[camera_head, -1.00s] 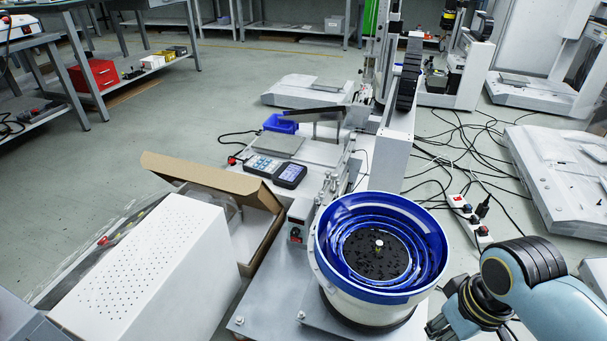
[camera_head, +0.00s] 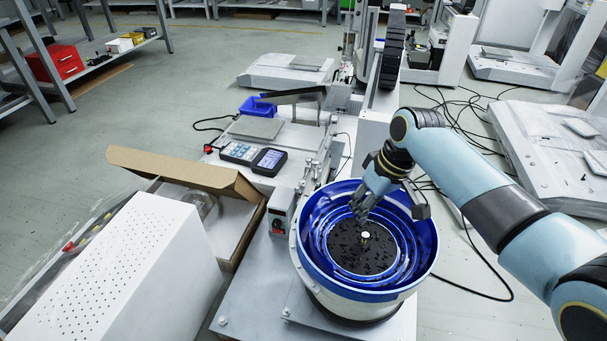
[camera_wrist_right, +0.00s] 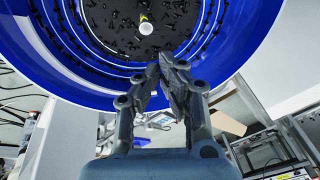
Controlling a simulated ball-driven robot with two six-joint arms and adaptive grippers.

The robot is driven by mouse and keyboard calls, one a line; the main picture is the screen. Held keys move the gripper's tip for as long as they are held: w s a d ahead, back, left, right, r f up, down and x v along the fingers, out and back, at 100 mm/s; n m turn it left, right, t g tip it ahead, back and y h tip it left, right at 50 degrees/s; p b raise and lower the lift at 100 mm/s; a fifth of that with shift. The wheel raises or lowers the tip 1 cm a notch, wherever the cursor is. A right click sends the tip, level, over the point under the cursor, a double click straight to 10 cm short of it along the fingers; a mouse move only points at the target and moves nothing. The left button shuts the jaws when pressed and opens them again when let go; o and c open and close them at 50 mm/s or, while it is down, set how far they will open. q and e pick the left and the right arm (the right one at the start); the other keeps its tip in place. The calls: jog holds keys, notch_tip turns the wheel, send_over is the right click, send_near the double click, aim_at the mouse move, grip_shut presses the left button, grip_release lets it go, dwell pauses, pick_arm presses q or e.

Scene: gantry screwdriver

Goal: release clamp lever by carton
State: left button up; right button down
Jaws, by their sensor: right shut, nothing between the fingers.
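The carton (camera_head: 243,190) is an open brown cardboard box left of the bowl feeder in the head view. Small metal clamp parts (camera_head: 309,172) stand on the machine's bench, right of the carton and just behind the bowl; which part is the lever is too small to tell. My right gripper (camera_head: 360,213) is shut and empty, fingers pointing down over the inside of the blue bowl, in front of and right of the clamp parts. My left gripper is not in view.
The blue-rimmed bowl feeder (camera_head: 420,262) holds small black parts around a central knob. Cables lie on the floor at right.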

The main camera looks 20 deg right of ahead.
jog(key=t+y, duration=0.1)
jog(key=y, duration=0.1)
send_near(317, 164)
notch_tip(317, 164, up, 2)
jog(key=s+a, duration=0.1)
jog(key=s, duration=0.2)
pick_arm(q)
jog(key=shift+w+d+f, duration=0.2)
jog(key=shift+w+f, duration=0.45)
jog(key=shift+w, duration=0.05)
pick_arm(e)
jog(key=shift+w+a+r, duration=0.2)
jog(key=shift+w, duration=0.05)
jog(key=b+x, duration=0.6)
jog(key=x, duration=0.3)
jog(key=shift+f, duration=0.35)
jog(key=shift+s+a+f+b, duration=0.15)
jog(key=shift+a+f+b, duration=0.7)
jog(key=shift+a+f, duration=0.15)
jog(key=shift+s+a+f+b, duration=0.1)
jog(key=shift+a+f+b, duration=0.3)
jog(key=shift+a, duration=0.25)
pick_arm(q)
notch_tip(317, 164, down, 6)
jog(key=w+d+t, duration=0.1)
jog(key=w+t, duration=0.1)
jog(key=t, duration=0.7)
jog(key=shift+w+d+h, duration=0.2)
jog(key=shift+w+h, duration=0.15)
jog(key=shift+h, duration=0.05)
